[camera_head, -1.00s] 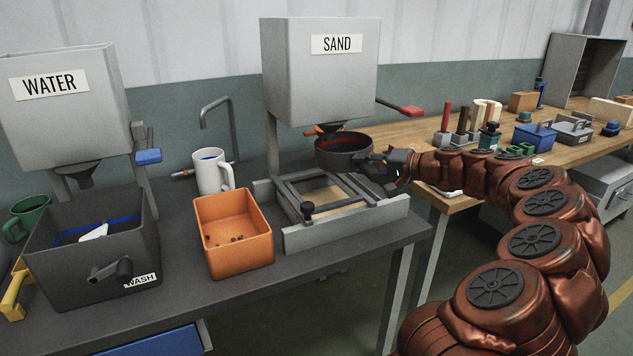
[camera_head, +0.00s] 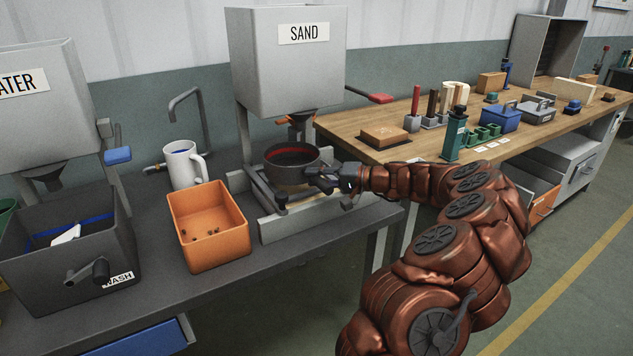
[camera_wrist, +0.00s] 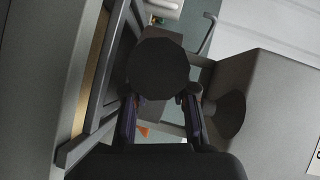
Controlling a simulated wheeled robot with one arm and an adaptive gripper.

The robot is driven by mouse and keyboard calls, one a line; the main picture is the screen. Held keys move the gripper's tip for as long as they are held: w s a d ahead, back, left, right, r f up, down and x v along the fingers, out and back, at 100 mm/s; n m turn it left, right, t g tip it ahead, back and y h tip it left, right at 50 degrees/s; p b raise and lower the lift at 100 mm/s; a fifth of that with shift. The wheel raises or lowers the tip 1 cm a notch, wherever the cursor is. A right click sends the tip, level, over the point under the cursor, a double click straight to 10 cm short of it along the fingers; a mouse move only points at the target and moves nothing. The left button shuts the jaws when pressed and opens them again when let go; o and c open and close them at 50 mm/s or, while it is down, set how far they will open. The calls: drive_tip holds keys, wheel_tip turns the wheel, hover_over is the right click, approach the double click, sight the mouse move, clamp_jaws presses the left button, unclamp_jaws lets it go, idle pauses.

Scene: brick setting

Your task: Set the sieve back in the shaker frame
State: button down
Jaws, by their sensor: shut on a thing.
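The sieve (camera_head: 289,174) is a dark round pan with a red band inside. My gripper (camera_head: 326,179) is shut on its right side and holds it roughly level over the shaker frame (camera_head: 283,224). The shaker frame is a grey rectangular frame with rails and a dark clamp knob, on the dark bench under the sand hopper. The sieve hides much of its opening, and I cannot tell if they touch. In the wrist view, a dark round shape (camera_wrist: 158,70) sits ahead of my fingers (camera_wrist: 160,112), with the frame's rails (camera_wrist: 102,85) at left.
The SAND hopper (camera_head: 286,65) hangs just behind and above the sieve, its red-tipped lever (camera_head: 379,98) at right. An orange bin (camera_head: 209,226), a white mug (camera_head: 183,166) and the wash box (camera_head: 70,252) stand to the left. A wooden table (camera_head: 378,149) with blocks adjoins at right.

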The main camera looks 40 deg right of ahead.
drive_tip(key=shift+f, duration=0.8)
drive_tip(key=shift+f+b, duration=0.3)
drive_tip(key=shift+b, duration=0.1)
drive_tip(key=shift+f, duration=0.2)
drive_tip(key=c, duration=0.9)
unclamp_jaws()
drive_tip(key=shift+c, duration=0.2)
